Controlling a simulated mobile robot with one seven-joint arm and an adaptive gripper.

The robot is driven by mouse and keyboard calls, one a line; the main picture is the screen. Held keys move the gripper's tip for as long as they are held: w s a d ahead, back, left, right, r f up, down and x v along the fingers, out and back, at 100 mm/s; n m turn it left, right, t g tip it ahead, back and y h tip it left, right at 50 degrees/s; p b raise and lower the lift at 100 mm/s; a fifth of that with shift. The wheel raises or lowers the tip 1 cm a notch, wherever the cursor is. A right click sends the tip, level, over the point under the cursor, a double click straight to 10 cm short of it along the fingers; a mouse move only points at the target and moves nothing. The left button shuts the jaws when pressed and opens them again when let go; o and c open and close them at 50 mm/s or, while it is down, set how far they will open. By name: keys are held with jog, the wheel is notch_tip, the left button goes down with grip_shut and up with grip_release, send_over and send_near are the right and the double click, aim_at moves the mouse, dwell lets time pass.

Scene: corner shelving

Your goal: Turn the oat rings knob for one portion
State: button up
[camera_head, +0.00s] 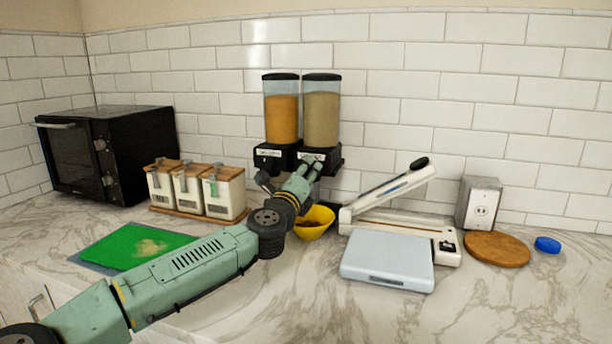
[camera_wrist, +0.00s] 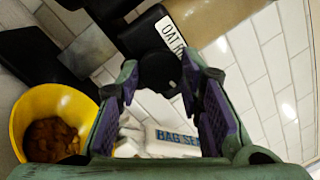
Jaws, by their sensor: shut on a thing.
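The cereal dispenser (camera_head: 272,155) stands against the tiled wall with two clear canisters, one with orange contents (camera_head: 281,120) and one with beige contents (camera_head: 321,119). The wrist view shows the label starting "OAT R" (camera_wrist: 168,30) beside a round black knob (camera_wrist: 158,70). My gripper (camera_head: 312,166) reaches the right dispenser. In the wrist view my gripper (camera_wrist: 163,82) has its purple-padded fingers on either side of the knob, shut on it. The knob is hidden by my gripper in the head view. A yellow bowl (camera_head: 326,220) with brown contents (camera_wrist: 52,139) sits below.
Lidded white canisters (camera_head: 190,192), a green mat (camera_head: 125,247) and a black oven (camera_head: 135,150) are to the left.

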jog(key=shift+m, duration=0.9)
jog(key=o, duration=1.2)
jog(key=shift+c, duration=0.2)
jog(key=v, duration=1.2)
jog(key=shift+a, duration=0.15)
